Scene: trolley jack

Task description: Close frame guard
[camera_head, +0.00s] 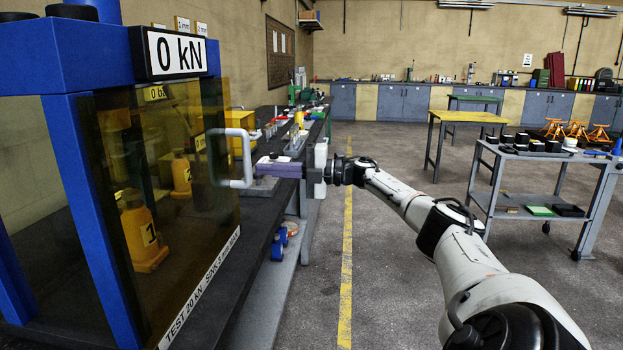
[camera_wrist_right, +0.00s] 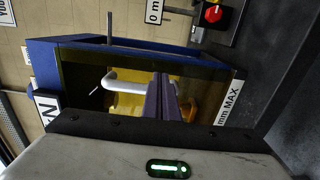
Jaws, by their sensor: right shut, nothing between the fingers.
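The blue test frame (camera_head: 90,225) with a "0 kN" display stands at the left on the dark bench. Its amber see-through guard (camera_head: 205,215) spans the side facing the aisle. I cannot tell whether the guard is fully shut. A pale grey bar handle (camera_head: 247,158) sticks out from the guard; it also shows in the wrist view (camera_wrist_right: 125,79). My right gripper (camera_head: 260,170) has purple fingers, shut and empty, right beside the handle. In the wrist view the fingers (camera_wrist_right: 162,85) overlap the handle's end; contact is unclear. My left gripper is not in view.
Yellow jacks (camera_head: 143,230) stand behind the guard. The bench (camera_head: 252,235) runs back with tools on it; blue tape rolls (camera_head: 280,245) sit below its edge. A grey trolley (camera_head: 530,190) and yellow table (camera_head: 470,117) stand right. The aisle floor is clear.

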